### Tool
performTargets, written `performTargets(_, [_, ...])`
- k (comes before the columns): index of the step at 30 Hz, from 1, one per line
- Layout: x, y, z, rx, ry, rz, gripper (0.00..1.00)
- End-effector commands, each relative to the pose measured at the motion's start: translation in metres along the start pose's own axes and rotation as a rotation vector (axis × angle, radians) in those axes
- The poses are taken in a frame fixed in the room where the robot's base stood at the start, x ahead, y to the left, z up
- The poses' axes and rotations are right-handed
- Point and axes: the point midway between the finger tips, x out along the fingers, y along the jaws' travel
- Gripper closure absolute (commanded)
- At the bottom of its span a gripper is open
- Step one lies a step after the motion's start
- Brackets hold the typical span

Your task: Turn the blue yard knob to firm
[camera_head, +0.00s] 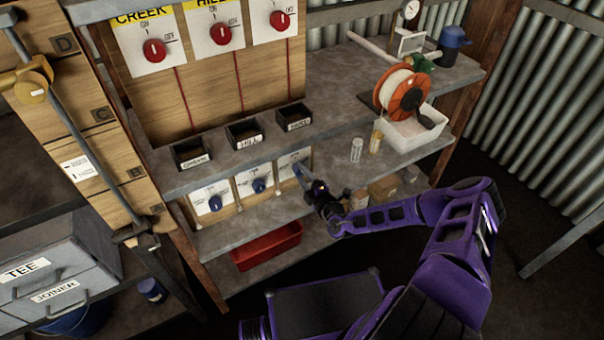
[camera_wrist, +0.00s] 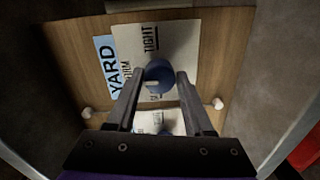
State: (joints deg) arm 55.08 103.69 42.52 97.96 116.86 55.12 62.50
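The blue yard knob (camera_wrist: 158,72) sits on a pale plate (camera_wrist: 128,42) marked YARD, FIRM and TIGHT in the wrist view. A light mark shows on the knob's near side; its exact setting is hard to read. My gripper (camera_wrist: 160,77) is open, with one finger on each side of the knob's near part. I cannot tell whether the fingers touch it. In the head view my gripper (camera_head: 300,172) reaches to the rightmost of three plates under the shelf, and its fingers largely cover the knob there.
Two other blue knobs, left (camera_head: 215,203) and middle (camera_head: 259,185), are to the left. Black bins (camera_head: 243,134) stand on the shelf above, with red knobs higher up. A red tray (camera_head: 266,246) lies below. Boxes (camera_head: 383,187) stand close to the right of my wrist.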

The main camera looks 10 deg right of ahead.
Motion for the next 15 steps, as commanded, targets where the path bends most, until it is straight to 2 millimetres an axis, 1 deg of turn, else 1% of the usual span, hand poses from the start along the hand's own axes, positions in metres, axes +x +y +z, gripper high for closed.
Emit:
performTargets(1, [0.0000, -0.0001, -0.0002, 0.000, 0.000, 0.000, 0.37])
performTargets(3, [0.0001, 0.0001, 0.0000, 0.000, 0.000, 0.000, 0.25])
performTargets(4, [0.0002, 0.0002, 0.0001, 0.000, 0.000, 0.001, 0.23])
performTargets(11, [0.0004, 0.0007, 0.0006, -0.001, -0.001, 0.002, 0.23])
performTargets(15, [-0.0061, 0.0010, 0.0011, -0.001, -0.002, 0.000, 0.23])
